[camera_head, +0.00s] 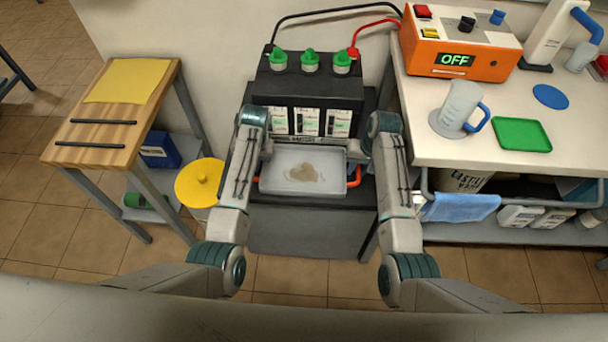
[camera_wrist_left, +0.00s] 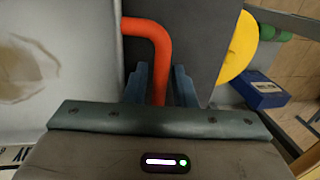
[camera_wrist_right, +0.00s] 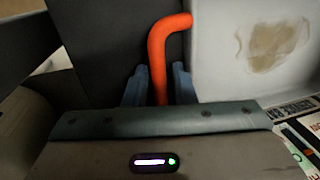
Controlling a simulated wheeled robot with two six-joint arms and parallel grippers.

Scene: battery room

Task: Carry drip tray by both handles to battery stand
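The drip tray (camera_head: 272,184) is pale grey with a brown stain inside and an orange-red handle at each side. It is level at the front of the dark battery stand (camera_head: 300,215), in front of the battery; I cannot tell whether it touches the stand. My left gripper (camera_wrist_left: 160,84) has its fingers close on both sides of the left handle (camera_wrist_left: 160,45). My right gripper (camera_wrist_right: 160,84) has its fingers close on both sides of the right handle (camera_wrist_right: 157,50). In the head view my wrists partly hide both handles.
A black battery (camera_head: 290,92) with green caps (camera_head: 310,60) stands behind the tray. A wooden table (camera_head: 105,125) and yellow-lidded bin (camera_head: 200,182) are at left. A white bench (camera_head: 440,145) with an orange charger (camera_head: 462,50), jug (camera_head: 460,102) and green tray (camera_head: 522,134) is at right.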

